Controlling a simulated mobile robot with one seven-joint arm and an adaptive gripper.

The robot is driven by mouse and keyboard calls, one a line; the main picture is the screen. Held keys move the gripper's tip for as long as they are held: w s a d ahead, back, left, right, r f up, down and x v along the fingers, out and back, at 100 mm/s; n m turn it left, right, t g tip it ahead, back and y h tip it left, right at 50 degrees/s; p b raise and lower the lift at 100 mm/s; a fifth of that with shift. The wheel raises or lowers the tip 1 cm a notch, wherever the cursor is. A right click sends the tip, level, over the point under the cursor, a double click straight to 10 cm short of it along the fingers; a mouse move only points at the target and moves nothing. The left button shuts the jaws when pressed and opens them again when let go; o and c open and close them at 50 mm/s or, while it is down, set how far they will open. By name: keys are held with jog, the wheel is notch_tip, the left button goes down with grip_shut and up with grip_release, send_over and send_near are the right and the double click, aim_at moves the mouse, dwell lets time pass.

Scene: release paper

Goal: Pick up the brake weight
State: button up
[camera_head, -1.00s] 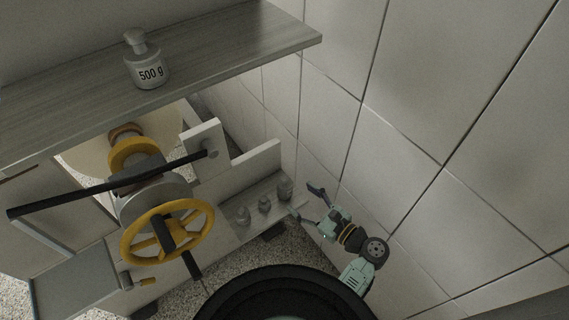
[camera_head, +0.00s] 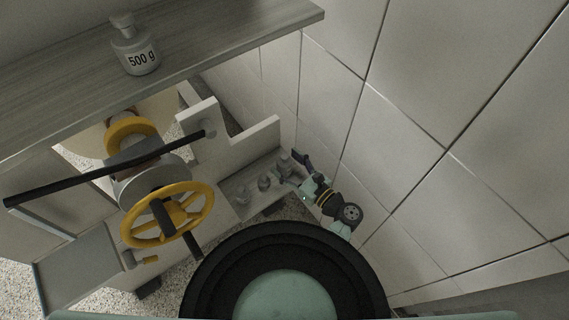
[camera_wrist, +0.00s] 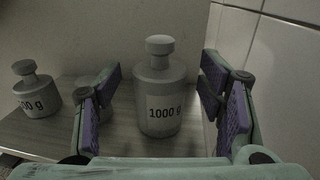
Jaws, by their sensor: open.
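A grey weight labelled 1000 g (camera_wrist: 160,97) stands upright on the lower shelf in the wrist view. It is the rightmost of the small weights in the head view (camera_head: 284,160). My gripper (camera_wrist: 158,85) is open, with one finger on each side of this weight and visible gaps to both. The weight seems to stand between or just beyond the fingertips; the exact depth is hard to tell. In the head view my gripper (camera_head: 288,168) is at the right end of the lower shelf.
Another labelled weight (camera_wrist: 37,90) stands left, and one more is partly hidden behind my left finger. The tiled wall (camera_wrist: 262,60) is close on the right. A 500 g weight (camera_head: 135,50) stands on the upper shelf (camera_head: 220,45). A yellow handwheel (camera_head: 165,213) is left.

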jog(key=shift+x, duration=0.8)
jog(key=shift+c, duration=0.4)
grip_shut()
jog(key=shift+r, duration=0.1)
